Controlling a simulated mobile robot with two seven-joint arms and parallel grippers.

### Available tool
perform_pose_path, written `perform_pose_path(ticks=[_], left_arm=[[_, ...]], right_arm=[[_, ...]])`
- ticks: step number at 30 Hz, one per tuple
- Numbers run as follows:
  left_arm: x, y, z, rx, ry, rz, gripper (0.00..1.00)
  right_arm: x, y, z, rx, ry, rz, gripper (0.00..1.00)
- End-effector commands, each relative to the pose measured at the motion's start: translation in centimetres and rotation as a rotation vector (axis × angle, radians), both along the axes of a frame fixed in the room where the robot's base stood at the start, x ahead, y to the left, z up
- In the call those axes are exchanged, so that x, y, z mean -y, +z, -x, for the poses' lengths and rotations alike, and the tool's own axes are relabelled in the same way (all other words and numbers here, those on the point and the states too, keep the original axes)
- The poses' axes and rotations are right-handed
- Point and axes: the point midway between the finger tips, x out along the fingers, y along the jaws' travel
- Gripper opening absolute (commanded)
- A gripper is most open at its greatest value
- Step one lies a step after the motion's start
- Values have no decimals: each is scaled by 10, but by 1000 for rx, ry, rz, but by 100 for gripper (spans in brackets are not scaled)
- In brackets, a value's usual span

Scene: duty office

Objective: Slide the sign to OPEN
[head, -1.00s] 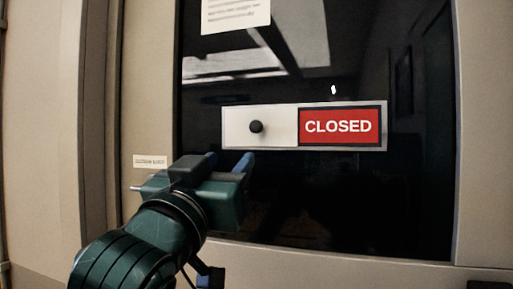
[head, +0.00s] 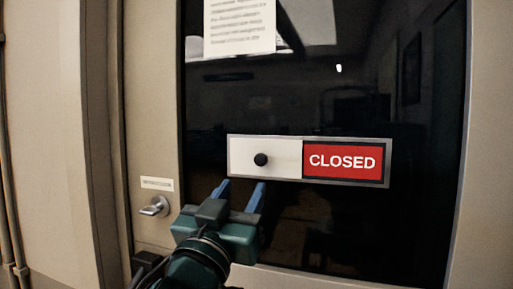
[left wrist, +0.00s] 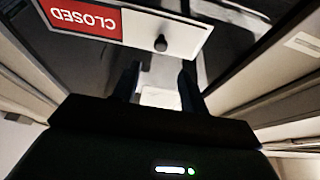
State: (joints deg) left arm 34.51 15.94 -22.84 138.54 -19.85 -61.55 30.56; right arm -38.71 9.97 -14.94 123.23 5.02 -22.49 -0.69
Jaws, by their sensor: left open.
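The sliding sign (head: 234,157) is a pale horizontal frame on a dark glass pane. Its right part shows a red CLOSED panel (head: 343,161), and its left part is a white cover with a round black knob (head: 260,160). My left gripper (head: 241,190) is open and empty, just below the knob, with its blue fingers pointing up toward it. In the left wrist view the knob (left wrist: 161,44) appears beyond the gap between the fingers (left wrist: 160,82), apart from them, and the red panel (left wrist: 84,19) is upside down. My right gripper is out of view.
A door handle (head: 154,206) sticks out left of the glass, under a small label (head: 157,184). A printed paper (head: 239,26) is fixed above the sign. The glass around the sign (head: 400,225) is clear.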

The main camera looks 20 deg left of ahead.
Motion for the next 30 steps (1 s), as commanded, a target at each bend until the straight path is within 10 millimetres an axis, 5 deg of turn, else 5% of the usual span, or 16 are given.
perform_pose_path(ticks=[12,26,30], left_arm=[[2,29,-70,-1,0,-1,44],[3,33,-83,0,0,1,44],[3,33,-82,-1,0,1,33]], right_arm=[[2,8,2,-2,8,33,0],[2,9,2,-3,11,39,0],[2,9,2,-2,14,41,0]])
